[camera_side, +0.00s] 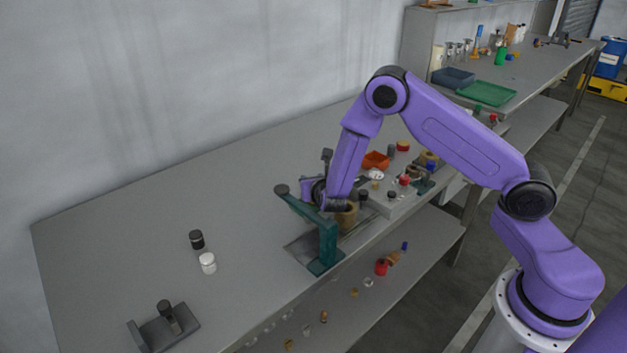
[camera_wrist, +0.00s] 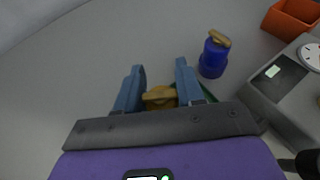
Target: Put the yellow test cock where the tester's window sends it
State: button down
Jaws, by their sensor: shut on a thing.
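In the wrist view my gripper (camera_wrist: 160,82) has its two blue-grey fingers on either side of a yellow-brown piece with a bar-like handle, the yellow test cock (camera_wrist: 160,97), and is shut on it. Its lower part is hidden by my gripper. The tester (camera_wrist: 262,100) is a grey box at the right, with a dark panel holding a small pale window (camera_wrist: 272,71); I cannot read it. A round white dial (camera_wrist: 311,57) sits beside the window. In the side view my fingertips and the held cock are hidden behind my wrist and a teal stand.
A blue cock (camera_wrist: 212,58) with a yellow-brown handle stands right of my fingers. An orange bin (camera_wrist: 291,17) lies behind the tester. The teal stand (camera_side: 327,245) is close to my wrist.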

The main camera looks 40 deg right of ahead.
jog(key=shift+f, duration=0.3)
dwell(0.6)
jog(key=shift+c, duration=0.3)
grip_release()
notch_tip(320, 180, up, 8)
dwell(1.4)
